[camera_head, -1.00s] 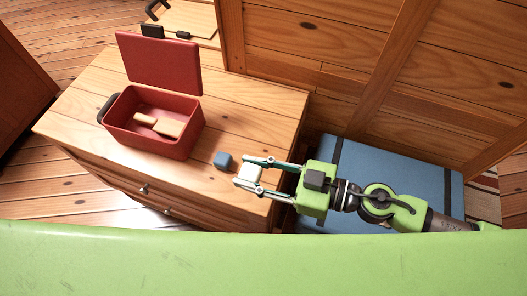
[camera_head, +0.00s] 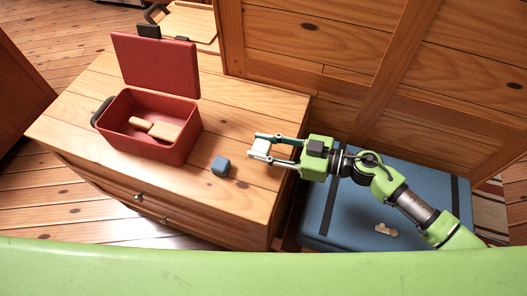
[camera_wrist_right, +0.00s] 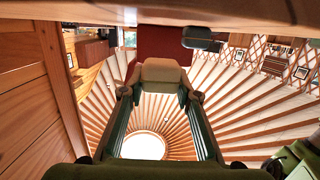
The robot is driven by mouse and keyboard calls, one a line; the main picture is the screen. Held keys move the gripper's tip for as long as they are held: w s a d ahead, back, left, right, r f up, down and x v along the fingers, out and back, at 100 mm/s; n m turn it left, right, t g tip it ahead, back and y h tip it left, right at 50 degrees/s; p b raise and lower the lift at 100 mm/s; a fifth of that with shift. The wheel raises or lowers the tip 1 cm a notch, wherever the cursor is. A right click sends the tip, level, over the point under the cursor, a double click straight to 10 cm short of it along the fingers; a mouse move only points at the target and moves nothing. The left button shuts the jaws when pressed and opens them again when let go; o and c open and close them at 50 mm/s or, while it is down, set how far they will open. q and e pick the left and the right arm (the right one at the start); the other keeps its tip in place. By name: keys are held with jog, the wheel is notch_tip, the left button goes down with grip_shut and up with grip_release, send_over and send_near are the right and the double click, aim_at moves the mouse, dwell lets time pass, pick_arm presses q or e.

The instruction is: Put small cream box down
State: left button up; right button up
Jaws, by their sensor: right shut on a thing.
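The small cream box (camera_head: 260,149) is held between the fingers of my right gripper (camera_head: 273,150), near the right edge of the wooden chest top (camera_head: 235,108). The right gripper is shut on it, and the fingers partly cover its sides. In the right wrist view the cream box (camera_wrist_right: 161,73) sits between the fingertips. I cannot tell for sure whether the box touches the chest top. My left gripper is not in view.
A red box (camera_head: 155,148) with its lid up stands on the chest, with light wooden pieces inside. A wooden wall (camera_head: 320,50) rises behind. A blue trunk (camera_head: 335,215) with a pale item (camera_head: 386,230) is at right.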

aim_at(263, 149)
jog(key=f, duration=0.1)
jog(key=w+f, duration=0.1)
jog(key=shift+f, duration=0.4)
jog(key=shift+d+f+p, duration=0.1)
jog(key=shift+f+p, duration=0.25)
jog(key=shift+f, duration=0.15)
jog(key=shift+f, duration=0.3)
jog(key=o, duration=0.9)
jog(key=shift+r, duration=0.1)
